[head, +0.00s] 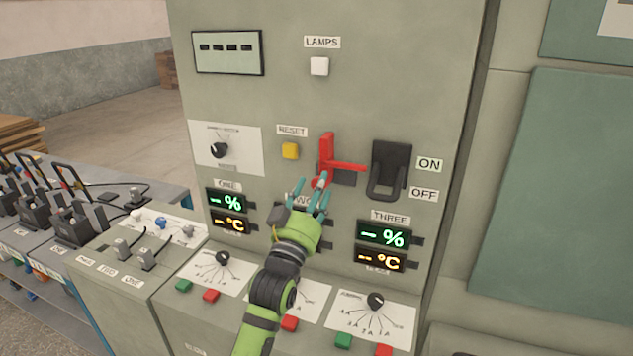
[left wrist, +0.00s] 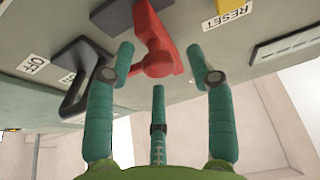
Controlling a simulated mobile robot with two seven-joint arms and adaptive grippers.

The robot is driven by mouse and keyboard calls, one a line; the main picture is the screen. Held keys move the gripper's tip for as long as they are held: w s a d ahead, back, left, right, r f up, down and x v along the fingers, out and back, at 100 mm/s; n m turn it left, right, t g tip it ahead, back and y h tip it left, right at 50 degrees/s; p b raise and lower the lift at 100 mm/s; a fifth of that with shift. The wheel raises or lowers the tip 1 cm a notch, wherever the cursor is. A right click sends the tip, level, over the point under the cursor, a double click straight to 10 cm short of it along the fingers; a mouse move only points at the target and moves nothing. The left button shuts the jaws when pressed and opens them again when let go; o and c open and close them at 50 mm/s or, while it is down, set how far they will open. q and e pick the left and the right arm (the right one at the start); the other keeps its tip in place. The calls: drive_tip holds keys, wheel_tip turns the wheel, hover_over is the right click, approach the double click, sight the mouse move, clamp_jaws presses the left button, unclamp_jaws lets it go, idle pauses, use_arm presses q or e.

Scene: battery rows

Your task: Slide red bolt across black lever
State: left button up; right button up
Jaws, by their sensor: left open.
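The red bolt (head: 326,148) is on the grey panel, with an upright part and a bar running right to near the left edge of the black lever. The black lever (head: 390,170) has its looped handle hanging down beside the OFF label. My left gripper (head: 310,192) is open just below the bolt, its teal fingers near the bolt's round red knob. In the left wrist view the bolt (left wrist: 158,40) lies beyond and between the spread fingers (left wrist: 160,60), and the black lever (left wrist: 85,70) is to the left. Contact with the knob cannot be told. My right gripper is not in view.
A yellow RESET button (head: 290,151) is left of the bolt. Display readouts (head: 382,235) and dials (head: 375,301) sit lower on the cabinet. A bench with black levers (head: 70,225) stands at the left. The panel above the bolt is mostly clear.

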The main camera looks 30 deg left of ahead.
use_arm(q)
drive_tip(key=shift+w+r, duration=0.2)
drive_tip(key=shift+w, duration=0.15)
clamp_jaws()
